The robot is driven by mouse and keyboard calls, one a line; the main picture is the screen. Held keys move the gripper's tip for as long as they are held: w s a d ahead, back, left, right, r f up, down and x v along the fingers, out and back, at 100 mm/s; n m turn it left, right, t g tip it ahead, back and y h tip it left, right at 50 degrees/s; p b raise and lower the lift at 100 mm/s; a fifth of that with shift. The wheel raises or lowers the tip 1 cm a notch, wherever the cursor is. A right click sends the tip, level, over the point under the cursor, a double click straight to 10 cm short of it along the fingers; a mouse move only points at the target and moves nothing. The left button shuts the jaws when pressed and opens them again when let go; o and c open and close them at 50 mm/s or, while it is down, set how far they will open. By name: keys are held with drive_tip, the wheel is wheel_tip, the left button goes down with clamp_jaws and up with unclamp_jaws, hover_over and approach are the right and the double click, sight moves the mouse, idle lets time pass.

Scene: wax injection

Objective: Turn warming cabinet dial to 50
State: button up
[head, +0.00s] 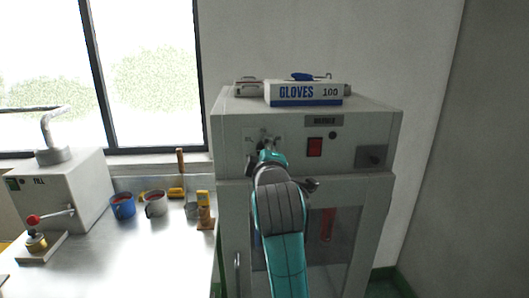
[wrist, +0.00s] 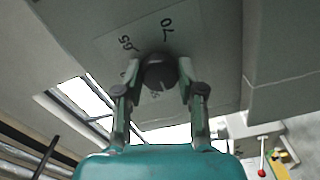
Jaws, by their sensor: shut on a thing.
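The grey warming cabinet (head: 228,158) stands right of the bench, with its control panel along the upper front. In the wrist view the dark round dial (wrist: 160,74) sits on a pale scale plate (wrist: 125,50) with handwritten-looking figures, one reading 70. Other figures are partly covered, and I cannot read where the dial points. My gripper (wrist: 159,80) has a finger on either side of the dial and is shut on it. In the head view my gripper (head: 266,154) is at the panel's left part and hides most of the dial.
A red switch (head: 315,147) and a dark latch (head: 374,157) are on the panel to the right. A glove box (head: 304,93) lies on the cabinet top. The bench (head: 165,250) on the left holds a blue mug (head: 123,206), a grey mug (head: 155,204) and a filling machine (head: 62,190).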

drive_tip(key=n, duration=0.6)
drive_tip(key=shift+f, duration=0.1)
drive_tip(key=shift+n, duration=0.3)
idle(0.3)
drive_tip(key=o, duration=1.1)
drive_tip(key=shift+o, duration=0.2)
drive_tip(key=shift+s, duration=0.1)
drive_tip(key=s, duration=1.1)
drive_tip(key=shift+s, duration=0.4)
